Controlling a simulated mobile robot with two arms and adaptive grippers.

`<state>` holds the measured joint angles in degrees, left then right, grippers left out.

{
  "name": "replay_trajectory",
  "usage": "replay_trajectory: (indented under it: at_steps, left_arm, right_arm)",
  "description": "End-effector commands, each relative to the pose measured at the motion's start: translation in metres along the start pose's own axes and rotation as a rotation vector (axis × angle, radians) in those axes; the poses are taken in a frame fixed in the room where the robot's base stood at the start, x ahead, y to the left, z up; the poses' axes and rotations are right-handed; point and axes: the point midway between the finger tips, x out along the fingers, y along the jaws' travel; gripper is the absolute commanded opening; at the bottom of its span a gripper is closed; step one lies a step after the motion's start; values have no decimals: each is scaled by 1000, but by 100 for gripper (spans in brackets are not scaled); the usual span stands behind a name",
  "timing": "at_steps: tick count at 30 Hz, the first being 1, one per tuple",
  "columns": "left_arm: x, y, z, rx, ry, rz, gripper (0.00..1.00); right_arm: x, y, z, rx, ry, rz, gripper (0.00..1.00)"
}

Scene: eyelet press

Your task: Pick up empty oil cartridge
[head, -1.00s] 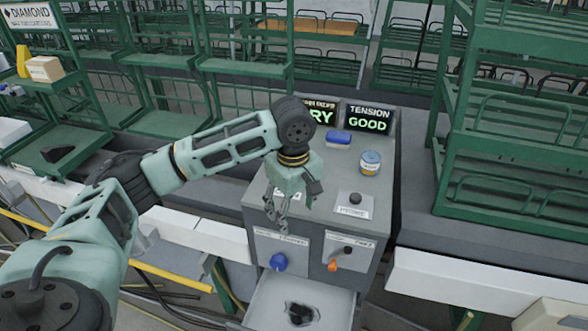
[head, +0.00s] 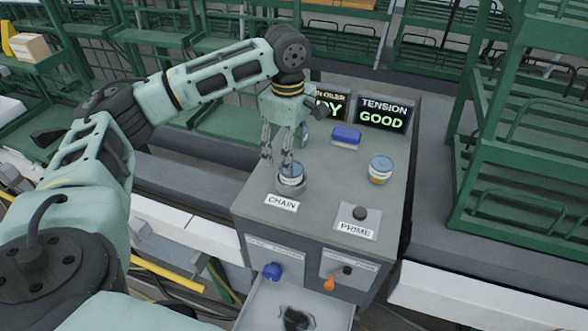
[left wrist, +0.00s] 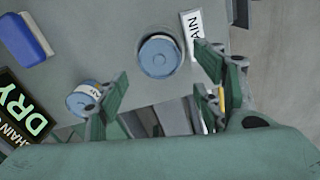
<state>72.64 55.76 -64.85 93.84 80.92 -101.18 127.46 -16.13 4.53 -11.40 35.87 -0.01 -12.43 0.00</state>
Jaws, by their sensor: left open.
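A round cartridge (head: 291,174) with a blue lid and pale band sits upright in the holder behind the CHAIN label (head: 282,203); it also shows in the left wrist view (left wrist: 160,57). The pictures do not show if it is empty. My left gripper (head: 276,164) is open just above and beside it. In the left wrist view the open fingers (left wrist: 163,62) lie on either side of its lid, with no visible contact. A second blue-lidded can (left wrist: 85,98) is partly hidden behind my gripper in the head view. A third can (head: 380,170) stands on the right of the machine top.
The grey machine top holds a blue block (head: 346,137), a PRIME button (head: 359,213) and two displays; the right one (head: 383,114) reads TENSION GOOD, the wrist view one (left wrist: 18,110) CHAIN and DRY. An open drawer (head: 290,305) juts out below. Green racks stand around.

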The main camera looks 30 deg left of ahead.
Motion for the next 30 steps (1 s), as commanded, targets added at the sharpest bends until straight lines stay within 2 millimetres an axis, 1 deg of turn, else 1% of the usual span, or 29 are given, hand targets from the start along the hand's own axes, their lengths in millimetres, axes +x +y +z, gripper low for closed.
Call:
replay_trajectory:
  at_steps: [1, 4, 6, 9, 11, 14, 18, 21, 23, 30]
  left_arm:
    - [5, 0, 0, 0, 1, -2, 62]
    - [15, 2, 1, 1, 0, -2, 62]
    - [24, 4, 2, 1, 1, -3, 62]
    - [40, 7, 4, 1, 2, -2, 62]
    - [49, 7, 4, 1, 1, -2, 62]
    - [58, 7, 4, 1, 0, -1, 62]
    - [61, 8, 4, 1, -1, 1, 62]
    - [61, 8, 4, 2, 0, 1, 62]
    - [61, 7, 4, 2, 0, 1, 58]
    - [60, 7, 4, 2, 0, 1, 37]
  right_arm:
    - [-3, -2, 10, 0, -14, -2, 29]
    - [-8, -4, 26, 0, -39, -5, 29]
    - [-14, -6, 34, 0, -52, -7, 29]
    - [-20, -6, 38, 0, -58, -8, 29]
    - [-20, -6, 36, 0, -55, -7, 29]
    - [-20, -4, 27, 0, -42, -6, 29]
    - [-19, -2, 8, -1, -13, -3, 29]
    - [-19, -1, 4, -1, -6, -2, 29]
    - [-19, -2, 5, -1, -8, -2, 29]
    - [-19, -3, 17, -1, -26, -4, 29]
